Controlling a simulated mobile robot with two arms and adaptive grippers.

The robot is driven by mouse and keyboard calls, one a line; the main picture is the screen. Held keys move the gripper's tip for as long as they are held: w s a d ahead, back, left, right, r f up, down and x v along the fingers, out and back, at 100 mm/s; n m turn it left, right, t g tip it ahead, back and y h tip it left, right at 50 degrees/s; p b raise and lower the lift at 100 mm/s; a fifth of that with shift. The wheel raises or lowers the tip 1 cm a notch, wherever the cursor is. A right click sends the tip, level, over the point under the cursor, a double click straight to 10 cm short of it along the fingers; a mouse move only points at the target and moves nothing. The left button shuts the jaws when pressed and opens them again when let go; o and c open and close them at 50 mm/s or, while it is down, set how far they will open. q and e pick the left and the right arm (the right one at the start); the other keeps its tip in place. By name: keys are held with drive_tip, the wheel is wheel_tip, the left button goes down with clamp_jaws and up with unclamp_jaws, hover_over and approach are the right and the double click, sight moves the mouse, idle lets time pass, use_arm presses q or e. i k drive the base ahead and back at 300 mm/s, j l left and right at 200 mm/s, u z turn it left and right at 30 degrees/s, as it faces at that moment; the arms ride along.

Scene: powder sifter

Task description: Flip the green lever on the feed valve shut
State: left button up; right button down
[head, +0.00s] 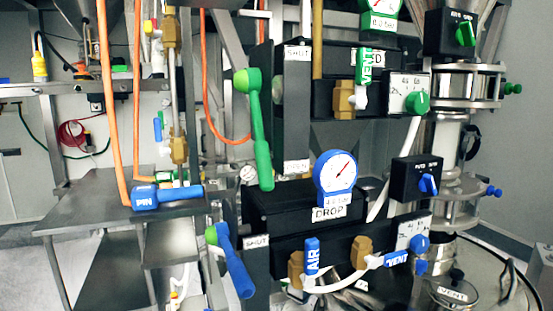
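The green lever (261,140) has its hub at the upper left of the black feed valve box (292,110). Its handle hangs down, tilted slightly to the right at the bottom. A SHUT label (297,53) is at the top of the box, level with or above the hub. A second label, apparently OPEN (297,168), is near the bottom, beside the lower part of the handle. The feed label further right is partly covered by a green VENT handle (364,68). Neither of my grippers shows in the head view.
Below stands the DROP box (280,202) with a blue gauge (336,175) and a blue lever (234,262). A blue PIN handle (166,197) lies over a metal shelf (85,220) at left. Orange hoses (108,90) hang nearby. A steel lidded vessel (480,290) is at lower right.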

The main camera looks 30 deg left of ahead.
sight(248, 81)
drive_tip(key=j+z, duration=0.15)
drive_tip(key=j, duration=0.3)
drive_tip(key=k+j+z, duration=0.1)
drive_tip(key=j, duration=0.35)
drive_tip(key=k+j+z, duration=0.15)
drive_tip(key=j, duration=0.3)
drive_tip(key=j+z, duration=0.1)
drive_tip(key=j, duration=0.35)
drive_tip(key=k+j+z, duration=0.15)
drive_tip(key=j, duration=0.25)
drive_tip(key=k+j+z, duration=0.15)
drive_tip(key=j, duration=0.25)
drive_tip(key=k+j, duration=0.1)
drive_tip(key=j, duration=0.25)
drive_tip(key=k+j, duration=0.15)
drive_tip(key=j, duration=0.2)
drive_tip(key=k+j, duration=0.1)
drive_tip(key=j, duration=0.2)
drive_tip(key=k+j, duration=0.1)
drive_tip(key=j, duration=0.25)
drive_tip(key=k+j, duration=0.15)
drive_tip(key=j, duration=0.2)
